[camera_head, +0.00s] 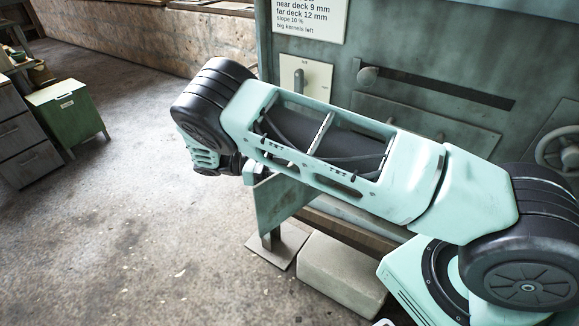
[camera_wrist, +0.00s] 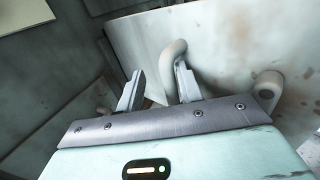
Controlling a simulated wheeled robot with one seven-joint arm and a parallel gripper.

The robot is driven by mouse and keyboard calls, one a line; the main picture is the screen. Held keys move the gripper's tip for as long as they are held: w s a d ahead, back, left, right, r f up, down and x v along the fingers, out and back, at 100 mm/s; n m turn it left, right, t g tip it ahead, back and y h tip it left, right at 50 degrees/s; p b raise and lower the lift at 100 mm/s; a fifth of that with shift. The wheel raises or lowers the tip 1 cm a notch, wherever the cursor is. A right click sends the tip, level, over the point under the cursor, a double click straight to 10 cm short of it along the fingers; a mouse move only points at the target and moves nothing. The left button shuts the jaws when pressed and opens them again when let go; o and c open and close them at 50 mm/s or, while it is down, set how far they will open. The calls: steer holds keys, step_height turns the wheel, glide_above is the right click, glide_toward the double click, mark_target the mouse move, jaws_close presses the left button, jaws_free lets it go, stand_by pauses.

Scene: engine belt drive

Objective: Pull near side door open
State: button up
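A large pale, rust-spotted panel (camera_wrist: 235,45) fills the upper right of the wrist view. A pale curved bar handle (camera_wrist: 170,58) stands out from it, and a round pale knob or mount (camera_wrist: 268,84) sits to the right. My gripper (camera_wrist: 158,88) is open, with its two fingers apart and the handle's bar between them, close to the right finger. I cannot tell whether they touch.
The green machine (camera_head: 420,45) stands behind my arm, with a sign (camera_head: 309,17), a switch plate (camera_head: 305,76), a slotted lever (camera_head: 367,75) and a handwheel (camera_head: 562,150). A concrete block (camera_head: 341,271) lies at its foot. The floor at left is clear up to a green cabinet (camera_head: 66,114).

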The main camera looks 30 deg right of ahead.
step_height(320, 180, up, 10)
steer(key=p, duration=0.1)
stand_by(0.4)
stand_by(0.4)
steer(key=shift+s+r+y, duration=0.1)
steer(key=shift+s+y, duration=0.2)
steer(key=s+a+r+m+t+y, duration=0.1)
steer(key=s+a+r+t+y, duration=0.1)
steer(key=s+a+t+y, duration=0.45)
steer(key=s+a+r+m+t+y, duration=0.1)
steer(key=s+a+r+y, duration=0.15)
steer(key=s, duration=0.75)
steer(key=s+a+r+m+t+y, duration=0.1)
steer(key=s+a+r+t+y, duration=0.1)
steer(key=s+a+t+y, duration=0.45)
step_height(320, 180, up, 15)
steer(key=s+d+g+h+p, duration=0.1)
steer(key=d+g+p, duration=0.1)
steer(key=p, duration=1.3)
steer(key=shift+g+p, duration=0.3)
steer(key=shift+g, duration=0.2)
